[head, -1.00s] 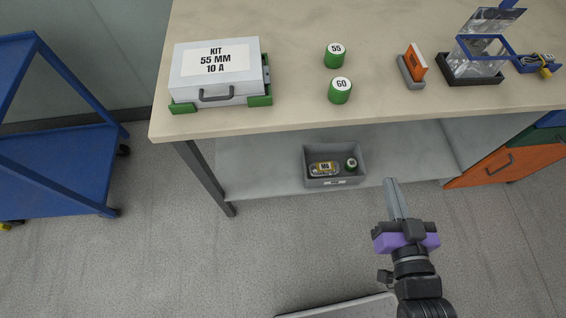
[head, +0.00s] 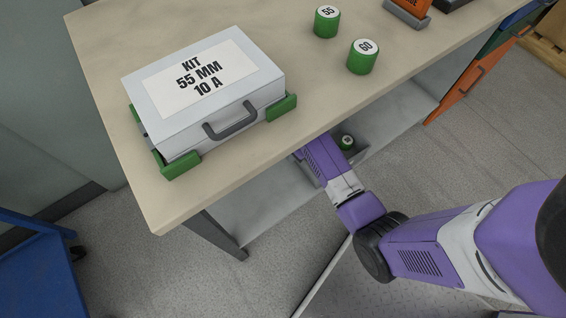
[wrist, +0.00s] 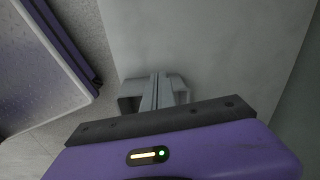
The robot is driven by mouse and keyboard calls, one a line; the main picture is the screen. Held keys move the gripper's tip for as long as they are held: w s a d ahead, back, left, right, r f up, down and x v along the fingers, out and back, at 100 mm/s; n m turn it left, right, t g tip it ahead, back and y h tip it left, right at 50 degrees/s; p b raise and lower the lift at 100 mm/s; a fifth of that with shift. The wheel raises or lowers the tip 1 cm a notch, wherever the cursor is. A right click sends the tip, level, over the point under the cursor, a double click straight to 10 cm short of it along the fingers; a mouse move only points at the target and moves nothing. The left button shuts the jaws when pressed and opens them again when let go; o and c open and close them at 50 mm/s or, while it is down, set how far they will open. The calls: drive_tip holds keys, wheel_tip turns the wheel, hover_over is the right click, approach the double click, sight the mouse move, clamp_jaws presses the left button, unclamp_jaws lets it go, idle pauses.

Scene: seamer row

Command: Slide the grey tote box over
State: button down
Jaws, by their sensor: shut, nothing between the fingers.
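The grey tote box (head: 359,155) is on the lower shelf under the bench in the head view. My arm covers its left part, and the bench top hides some of its far side. A green cylinder (head: 347,142) shows inside it. My arm reaches in under the bench front edge beside the tote. My gripper (wrist: 155,84) is shut and empty in the wrist view, with a plain grey surface behind it. The head view hides its fingers, and I cannot tell whether they touch the tote.
The lower shelf (head: 254,208) is bare to the left of my arm. The bench top (head: 110,77) overhangs it and carries a kit case (head: 206,92) and green cylinders marked 55 (head: 326,23) and 60 (head: 362,58). A blue cart (head: 38,270) stands at lower left.

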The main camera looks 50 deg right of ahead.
drive_tip(key=shift+m+g, duration=0.4)
drive_tip(key=shift+m, duration=0.2)
drive_tip(key=f+b, duration=0.1)
drive_tip(key=f, duration=0.2)
drive_tip(key=s+f+b, duration=0.1)
drive_tip(key=f, duration=0.2)
drive_tip(key=f+b, duration=0.2)
drive_tip(key=f, duration=0.1)
drive_tip(key=shift+s+a+f, duration=0.3)
drive_tip(key=shift+s+a, duration=0.05)
drive_tip(key=shift+a, duration=0.05)
drive_tip(key=d, duration=0.2)
drive_tip(key=shift+s+d+f+b, duration=0.3)
drive_tip(key=shift+s+d, duration=0.05)
drive_tip(key=shift+d, duration=0.05)
drive_tip(key=shift+s+d+r, duration=0.1)
drive_tip(key=shift+s+d, duration=0.1)
drive_tip(key=shift+d, duration=0.35)
drive_tip(key=shift+d, duration=0.1)
